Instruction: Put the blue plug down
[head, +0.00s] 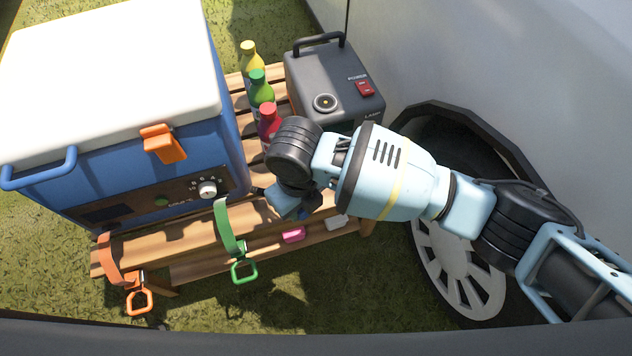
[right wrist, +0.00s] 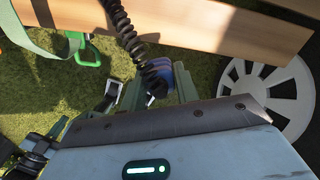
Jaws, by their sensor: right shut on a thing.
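The blue plug (right wrist: 183,78) shows in the right wrist view, between the fingers of my right gripper, with a black coiled cable (right wrist: 122,27) running up from it. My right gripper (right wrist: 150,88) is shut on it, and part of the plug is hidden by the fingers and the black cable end. In the head view my right gripper (head: 292,205) is over the front right part of the wooden bench (head: 180,238), partly hidden by its own wrist. I cannot make out the plug clearly there. My left gripper is not in view.
A blue cooler (head: 110,160) with a white lid fills the bench's left. Yellow, green and red bottles (head: 262,90) stand beside a dark power box (head: 330,80). Green (head: 229,230) and orange straps (head: 107,258) hang over the front edge. A white vehicle's wheel (head: 455,265) is close on the right.

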